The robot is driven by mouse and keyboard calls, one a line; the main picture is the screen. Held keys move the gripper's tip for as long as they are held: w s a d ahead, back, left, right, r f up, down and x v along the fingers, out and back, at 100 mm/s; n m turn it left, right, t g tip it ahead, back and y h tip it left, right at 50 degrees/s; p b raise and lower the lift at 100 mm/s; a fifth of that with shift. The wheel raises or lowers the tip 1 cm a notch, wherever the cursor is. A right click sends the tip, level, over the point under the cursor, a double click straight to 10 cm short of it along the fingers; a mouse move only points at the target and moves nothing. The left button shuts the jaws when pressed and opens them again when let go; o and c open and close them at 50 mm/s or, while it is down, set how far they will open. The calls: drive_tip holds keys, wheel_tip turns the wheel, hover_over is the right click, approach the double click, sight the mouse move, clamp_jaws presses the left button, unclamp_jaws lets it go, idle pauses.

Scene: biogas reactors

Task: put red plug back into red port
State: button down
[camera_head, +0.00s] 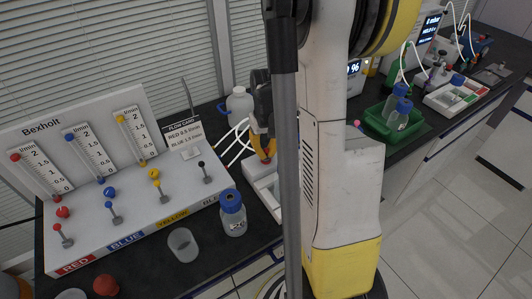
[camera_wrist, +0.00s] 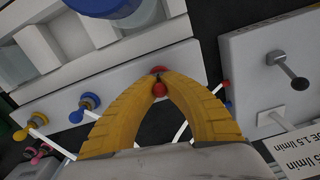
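My gripper (camera_wrist: 159,78) has its yellow fingers closed together at the tips on the red plug (camera_wrist: 160,90), which shows as a small red knob between them. Another bit of red (camera_wrist: 157,69), likely the red port, shows just beyond the fingertips on the pale tray's edge (camera_wrist: 115,72). The fingers hide where plug and port meet, so I cannot tell whether the plug is seated. In the head view, my gripper (camera_head: 264,153) points down at the tray (camera_head: 251,172), with red at its tips; my arm hides much of the tray.
A blue plug (camera_wrist: 88,102) and a yellow plug (camera_wrist: 22,133) with white tubes sit along the same tray edge. The flow panel (camera_head: 140,207) stands left, with a blue-capped bottle (camera_head: 232,213) and an empty cup (camera_head: 183,245) in front. A green bin (camera_head: 377,119) stands right.

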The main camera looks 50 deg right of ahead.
drive_tip(key=c, duration=1.5)
unclamp_jaws()
drive_tip(key=shift+c, duration=0.2)
drive_tip(key=shift+r, duration=0.1)
wheel_tip(320, 180, up, 12)
drive_tip(key=shift+f, duration=0.1)
drive_tip(key=s+a+r+n+t, duration=0.1)
drive_tip(key=s+a+n+t, duration=0.1)
drive_tip(key=a, duration=1)
drive_tip(key=s+a+r+n+t+b, duration=0.1)
drive_tip(key=a+t, duration=0.4)
drive_tip(key=a, duration=0.8)
drive_tip(key=shift+s+a+r+n+b, duration=0.3)
drive_tip(key=shift+s+n, duration=0.5)
drive_tip(key=shift+s, duration=0.45)
